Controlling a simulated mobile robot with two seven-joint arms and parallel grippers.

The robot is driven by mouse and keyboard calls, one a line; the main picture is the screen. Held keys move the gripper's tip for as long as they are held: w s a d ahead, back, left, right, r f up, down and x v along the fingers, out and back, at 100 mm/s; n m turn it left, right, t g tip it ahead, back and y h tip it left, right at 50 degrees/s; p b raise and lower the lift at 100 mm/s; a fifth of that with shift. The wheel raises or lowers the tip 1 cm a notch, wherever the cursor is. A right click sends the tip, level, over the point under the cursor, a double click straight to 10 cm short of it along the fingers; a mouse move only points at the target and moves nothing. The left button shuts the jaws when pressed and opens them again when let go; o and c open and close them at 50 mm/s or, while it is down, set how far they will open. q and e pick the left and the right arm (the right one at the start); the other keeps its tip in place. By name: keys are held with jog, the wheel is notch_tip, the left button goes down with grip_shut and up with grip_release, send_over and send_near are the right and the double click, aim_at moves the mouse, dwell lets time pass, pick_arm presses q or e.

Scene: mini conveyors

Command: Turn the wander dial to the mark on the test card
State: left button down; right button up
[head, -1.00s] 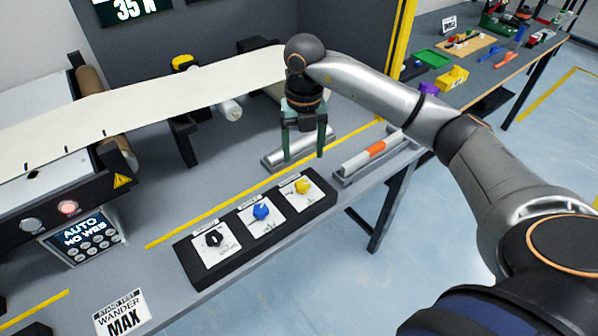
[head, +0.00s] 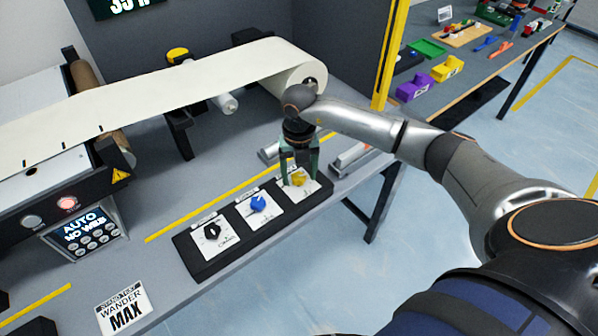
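The black dial panel (head: 290,222) lies on the bench with three knobs in a row on white plates: a black knob (head: 211,230), a blue knob (head: 258,203) and a yellow knob (head: 298,180). Their small labels are too small to read, so I cannot tell which is the wander dial. The test card (head: 122,308) at the front left reads "WANDER MAX". My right gripper (head: 300,176) is open and points down at the yellow knob, one finger on each side; I cannot tell whether they touch it. My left gripper is not in view.
A white web (head: 190,84) runs across rollers behind the panel. A control screen (head: 84,229) reading "AUTO NO WEB" stands at the left. A yellow line (head: 200,212) marks the bench behind the panel. Metal bars lie to the panel's right rear. Bench space around the card is clear.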

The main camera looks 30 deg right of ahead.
grip_shut()
dwell(0.3)
